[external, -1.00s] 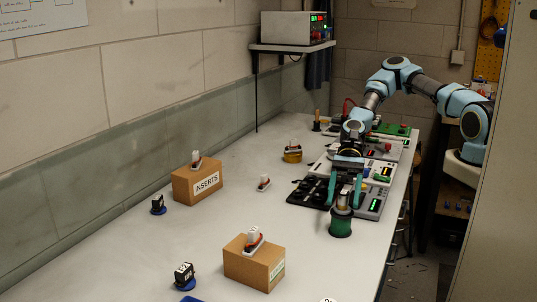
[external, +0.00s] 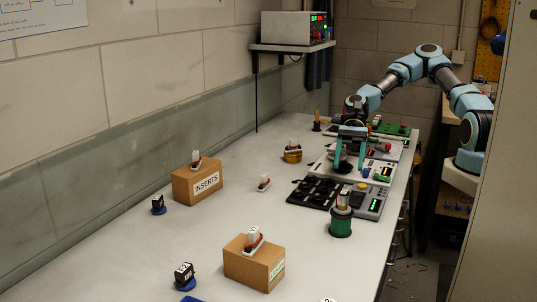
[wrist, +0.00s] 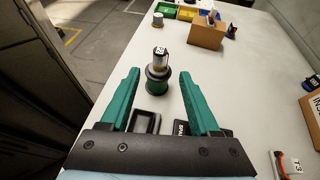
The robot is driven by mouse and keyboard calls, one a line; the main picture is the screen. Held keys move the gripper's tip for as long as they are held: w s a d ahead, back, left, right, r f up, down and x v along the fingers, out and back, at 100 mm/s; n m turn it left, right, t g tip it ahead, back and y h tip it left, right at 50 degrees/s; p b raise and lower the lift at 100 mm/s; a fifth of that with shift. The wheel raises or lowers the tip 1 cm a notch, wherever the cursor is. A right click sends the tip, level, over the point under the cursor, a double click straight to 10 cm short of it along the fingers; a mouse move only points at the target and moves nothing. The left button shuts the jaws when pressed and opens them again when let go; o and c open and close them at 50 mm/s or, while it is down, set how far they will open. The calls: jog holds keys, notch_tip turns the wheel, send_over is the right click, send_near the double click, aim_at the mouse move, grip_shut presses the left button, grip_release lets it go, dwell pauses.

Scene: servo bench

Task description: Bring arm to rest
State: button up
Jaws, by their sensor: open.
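My gripper (external: 349,168) is open and empty, with its two teal fingers apart above the test boards on the bench. In the wrist view the gripper (wrist: 160,82) shows both fingers spread with nothing between the pads. A green spool-shaped stand (external: 341,226) stands nearer the camera, clear of the fingers, with a pale cylindrical part (external: 343,200) upright in it. In the wrist view this part (wrist: 160,60) and the stand (wrist: 157,85) appear beyond the fingertips. My arm is bent, its elbow raised at the back right.
A black tray (external: 310,194) and a grey board (external: 371,203) lie below and near my gripper. The INSERTS box (external: 190,187) and another cardboard box (external: 245,265) stand on the white bench (external: 300,255).

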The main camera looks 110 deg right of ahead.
dwell(0.3)
